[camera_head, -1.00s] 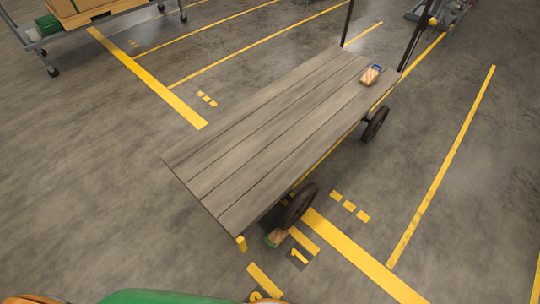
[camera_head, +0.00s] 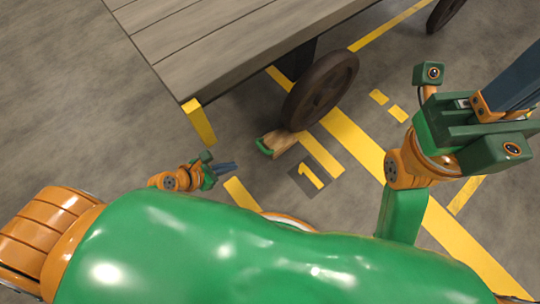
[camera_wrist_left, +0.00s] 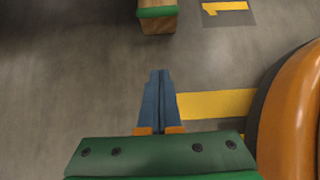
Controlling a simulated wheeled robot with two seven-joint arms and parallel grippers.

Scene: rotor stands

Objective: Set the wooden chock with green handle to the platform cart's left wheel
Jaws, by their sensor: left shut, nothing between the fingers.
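The wooden chock with green handle (camera_head: 284,141) lies on the floor by the foot of the cart's near wheel (camera_head: 320,88), its handle facing away from the wheel. I cannot tell whether its wood touches the tyre. The platform cart (camera_head: 215,45) has a grey plank deck. My left gripper (camera_head: 230,167) is low, to the left of the chock and apart from it, its blue fingers shut and empty. In the left wrist view the chock (camera_wrist_left: 157,24) is beyond the shut fingertips (camera_wrist_left: 159,72), partly cut off. My right gripper (camera_head: 515,85) is raised at the right, its fingertips out of frame.
A floor plate marked 1 (camera_head: 309,174) lies beside the chock, among yellow floor lines (camera_head: 356,144). Another cart wheel (camera_head: 445,14) is farther back. The floor left of the cart is clear.

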